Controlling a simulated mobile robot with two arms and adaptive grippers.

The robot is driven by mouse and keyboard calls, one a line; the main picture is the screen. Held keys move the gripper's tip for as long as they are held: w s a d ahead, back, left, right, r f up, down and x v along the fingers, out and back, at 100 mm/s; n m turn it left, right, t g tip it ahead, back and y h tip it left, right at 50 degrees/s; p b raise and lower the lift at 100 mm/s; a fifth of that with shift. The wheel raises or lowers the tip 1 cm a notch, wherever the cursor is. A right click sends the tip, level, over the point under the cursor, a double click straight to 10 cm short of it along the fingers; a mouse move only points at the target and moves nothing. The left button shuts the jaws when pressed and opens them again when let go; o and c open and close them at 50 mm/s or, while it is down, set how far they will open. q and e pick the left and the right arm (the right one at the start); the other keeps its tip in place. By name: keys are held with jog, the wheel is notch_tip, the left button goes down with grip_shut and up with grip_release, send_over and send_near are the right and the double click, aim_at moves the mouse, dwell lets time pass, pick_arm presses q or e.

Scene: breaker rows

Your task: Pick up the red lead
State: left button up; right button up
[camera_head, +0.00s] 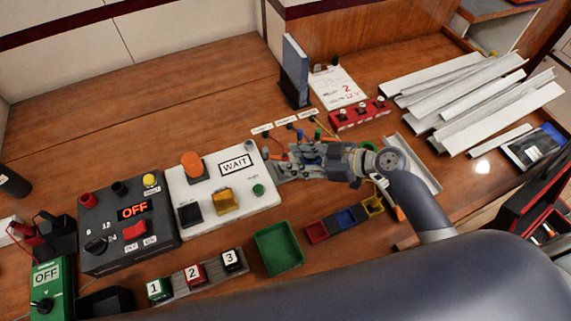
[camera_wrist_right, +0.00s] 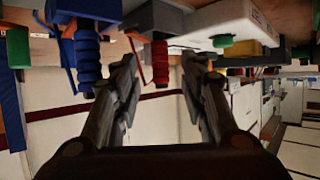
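The red lead's ribbed handle (camera_wrist_right: 160,63) shows in the right wrist view, in the gap between my right gripper's fingertips, with a thin red wire beside it. My right gripper (camera_wrist_right: 162,75) is open, and no finger visibly touches the handle. In the head view the right gripper (camera_head: 277,166) is low over the table, at the right edge of the white WAIT box (camera_head: 222,200). There the gripper hides most of the red lead. My left gripper is not in view.
A blue lead handle (camera_wrist_right: 88,60) hangs beside the red one. The black OFF box (camera_head: 128,240), green tray (camera_head: 292,257), small coloured bins (camera_head: 345,217) and red socket strip (camera_head: 360,113) surround the area. White metal channels (camera_head: 470,85) lie at right. The table's back left is clear.

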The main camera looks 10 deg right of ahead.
aim_at(285, 159)
jog(key=x, duration=0.3)
jog(key=shift+w+a, duration=0.15)
jog(key=shift+a, duration=0.2)
grip_shut()
